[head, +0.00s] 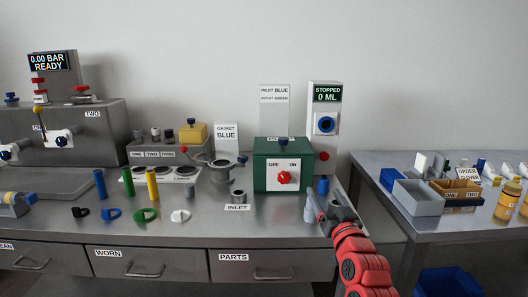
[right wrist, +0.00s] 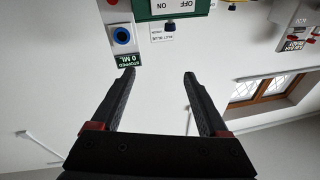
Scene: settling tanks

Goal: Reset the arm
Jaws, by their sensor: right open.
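My right arm, red with a dark gripper (head: 325,202), reaches in from the bottom right to the front right part of the steel bench. In the right wrist view the gripper (right wrist: 159,76) has its two dark fingers wide apart, with nothing between them but pale wall. That view is upside down and shows the OFF/ON box and the "STOPPED 0 ML" panel past the fingertips. My left gripper is not in view.
The green box with a red knob (head: 283,178) and the white "STOPPED 0 ML" unit (head: 325,118) stand close behind the right gripper. A grey flanged fitting (head: 221,175) and coloured cylinders are further left. A second table (head: 400,165) stands right, holding bins (head: 418,198).

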